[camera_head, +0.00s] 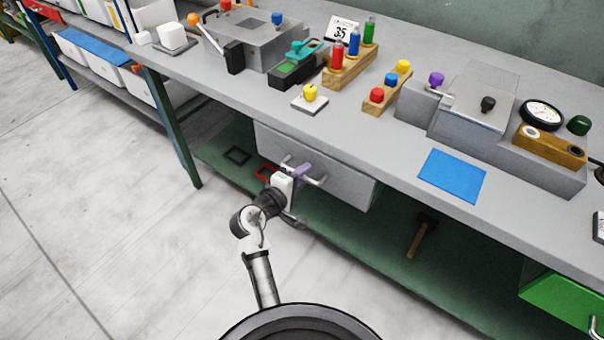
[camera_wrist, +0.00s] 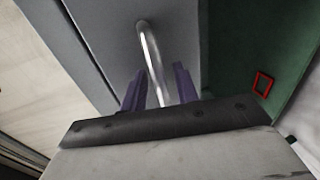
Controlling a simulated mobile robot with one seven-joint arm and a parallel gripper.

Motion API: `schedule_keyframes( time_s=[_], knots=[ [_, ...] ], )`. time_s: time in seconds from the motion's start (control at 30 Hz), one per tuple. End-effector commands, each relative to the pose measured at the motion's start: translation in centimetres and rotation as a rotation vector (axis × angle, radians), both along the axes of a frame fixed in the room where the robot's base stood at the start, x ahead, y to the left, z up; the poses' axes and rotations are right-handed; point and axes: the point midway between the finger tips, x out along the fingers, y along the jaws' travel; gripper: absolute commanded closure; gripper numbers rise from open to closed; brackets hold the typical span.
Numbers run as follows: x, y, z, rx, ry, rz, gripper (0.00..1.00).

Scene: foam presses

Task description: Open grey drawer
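The grey drawer (camera_head: 330,178) hangs under the workbench top, its front looking flush and closed. Its silver bar handle (camera_head: 322,181) runs across the front. My gripper (camera_head: 303,172) is at the handle, with its purple fingers over the middle of the bar. In the wrist view, the handle (camera_wrist: 151,50) passes between the two fingers of my gripper (camera_wrist: 158,80). The fingers are apart, with a gap visible on each side of the bar. The grey drawer front (camera_wrist: 105,30) fills the upper middle of that view. The far part of the handle is hidden behind my gripper.
A green lower shelf (camera_head: 370,245) lies below the drawer, with a hammer (camera_head: 420,238) on it. A green drawer (camera_head: 562,302) is at the lower right. The workbench (camera_head: 360,130) holds several fixtures. The floor at left is clear.

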Motion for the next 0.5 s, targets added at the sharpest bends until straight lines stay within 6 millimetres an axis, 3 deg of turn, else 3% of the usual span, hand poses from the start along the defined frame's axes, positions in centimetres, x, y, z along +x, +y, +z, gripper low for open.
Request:
schedule_keyframes(
  time_s=[0.27,0.5],
  knots=[
    [0.17,-0.13,-0.06,0.001,-0.001,0.000,0.70],
    [0.14,-0.13,-0.05,0.000,0.000,0.000,0.98]
  ],
)
